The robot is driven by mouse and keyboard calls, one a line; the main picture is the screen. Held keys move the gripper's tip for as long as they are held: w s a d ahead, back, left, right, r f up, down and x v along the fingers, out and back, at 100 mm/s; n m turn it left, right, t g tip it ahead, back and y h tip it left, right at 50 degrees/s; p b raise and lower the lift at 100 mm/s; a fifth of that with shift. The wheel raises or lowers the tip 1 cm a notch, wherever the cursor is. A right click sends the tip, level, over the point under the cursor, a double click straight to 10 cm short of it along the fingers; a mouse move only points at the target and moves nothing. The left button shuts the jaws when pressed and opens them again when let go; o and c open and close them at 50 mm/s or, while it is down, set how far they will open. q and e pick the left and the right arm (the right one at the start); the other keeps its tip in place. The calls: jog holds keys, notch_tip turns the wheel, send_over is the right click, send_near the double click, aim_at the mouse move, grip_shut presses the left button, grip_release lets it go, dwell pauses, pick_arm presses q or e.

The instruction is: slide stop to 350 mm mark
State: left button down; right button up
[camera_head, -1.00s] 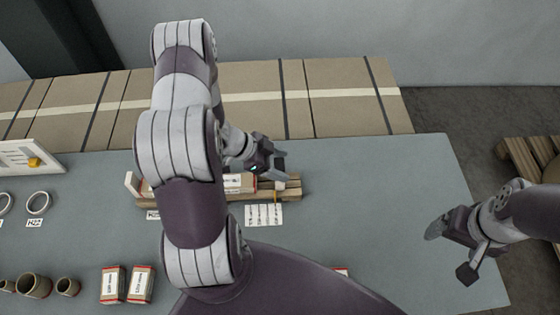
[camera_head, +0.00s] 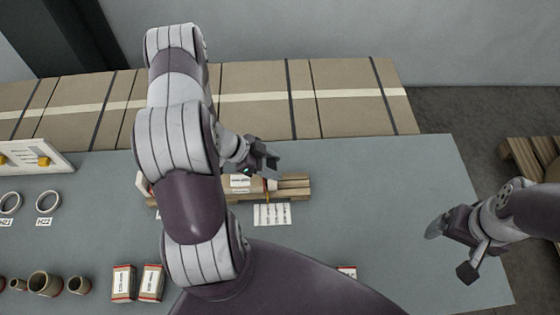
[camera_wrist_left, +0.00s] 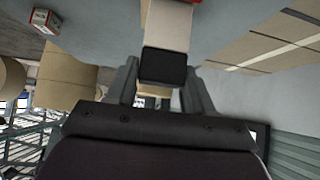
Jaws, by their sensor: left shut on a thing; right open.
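The stop (camera_head: 271,185) is a small pale block on the wooden rail (camera_head: 296,187) in the head view, with an orange strip below it. My left gripper (camera_head: 264,166) is shut on the stop from above; its fingers partly cover it. In the left wrist view, a black-faced block (camera_wrist_left: 165,66) sits between the fingers of the left gripper (camera_wrist_left: 160,85). A labelled carton (camera_head: 240,182) lies on the rail just left of the stop, partly behind my arm. The scale marks are too small to read. My right gripper (camera_head: 455,250) is open and empty at the right.
A white printed card (camera_head: 272,215) lies before the rail. Two small cartons (camera_head: 137,283), brown tubes (camera_head: 45,284) and white rings (camera_head: 47,202) stand at the left, below a sign board (camera_head: 35,158). Large kraft cartons (camera_head: 255,100) line the back.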

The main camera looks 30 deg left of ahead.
pick_arm(q)
jog(key=shift+s+a, duration=0.25)
jog(key=shift+a, duration=0.25)
jog(key=c, duration=0.8)
grip_release()
jog(key=shift+d, duration=0.15)
jog(key=shift+c, duration=0.2)
jog(key=o, duration=0.3)
jog(key=shift+w+d, duration=0.2)
jog(key=shift+d, duration=0.05)
jog(key=shift+w+d, duration=0.1)
jog(key=shift+d, duration=0.1)
jog(key=shift+a, duration=0.15)
jog(key=b+v, duration=0.1)
jog(key=v, duration=1.1)
jog(key=shift+a+r, duration=0.1)
jog(key=shift+r, duration=0.2)
pick_arm(e)
jog(key=shift+f, duration=0.7)
